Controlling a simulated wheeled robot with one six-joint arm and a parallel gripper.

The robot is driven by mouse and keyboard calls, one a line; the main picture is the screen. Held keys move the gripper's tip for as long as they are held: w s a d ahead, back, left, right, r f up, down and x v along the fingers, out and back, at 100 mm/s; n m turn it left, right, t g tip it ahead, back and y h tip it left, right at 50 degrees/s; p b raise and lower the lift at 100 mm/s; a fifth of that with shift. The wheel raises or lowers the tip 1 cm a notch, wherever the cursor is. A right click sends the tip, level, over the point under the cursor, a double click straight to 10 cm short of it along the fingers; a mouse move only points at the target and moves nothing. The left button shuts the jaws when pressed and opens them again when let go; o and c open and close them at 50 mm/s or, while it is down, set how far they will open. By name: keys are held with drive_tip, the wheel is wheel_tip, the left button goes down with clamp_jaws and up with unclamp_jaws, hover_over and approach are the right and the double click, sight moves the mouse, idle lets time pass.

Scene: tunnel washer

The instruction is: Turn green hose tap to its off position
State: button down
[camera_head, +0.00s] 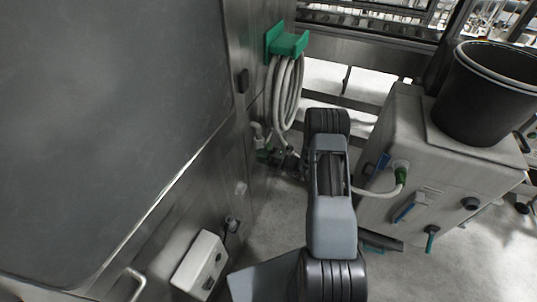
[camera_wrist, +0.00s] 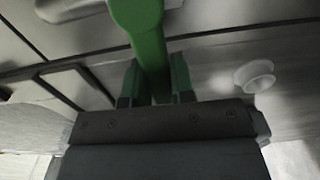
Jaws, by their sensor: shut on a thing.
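The green hose tap (camera_head: 264,155) is low on the steel wall, below a coiled grey hose (camera_head: 287,92). My gripper (camera_head: 281,160) is at the tap, and my arm hides part of it in the head view. In the wrist view the green tap handle (camera_wrist: 150,45) runs down between the two fingers of my gripper (camera_wrist: 155,88). The gripper is shut on this handle. The tap's body and the handle's exact angle are not clear in either view.
A green hose holder (camera_head: 286,42) carries the coil. A grey cabinet (camera_head: 440,165) with a black bucket (camera_head: 490,92) on top stands to the right. A white box (camera_head: 200,262) is on the wall at lower left. A pale round knob (camera_wrist: 255,76) is right of the handle.

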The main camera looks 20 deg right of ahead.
drive_tip(key=shift+r, duration=0.1)
drive_tip(key=c, duration=1)
unclamp_jaws()
drive_tip(key=shift+o, duration=0.2)
drive_tip(key=b+v, duration=0.1)
drive_tip(key=v, duration=1.3)
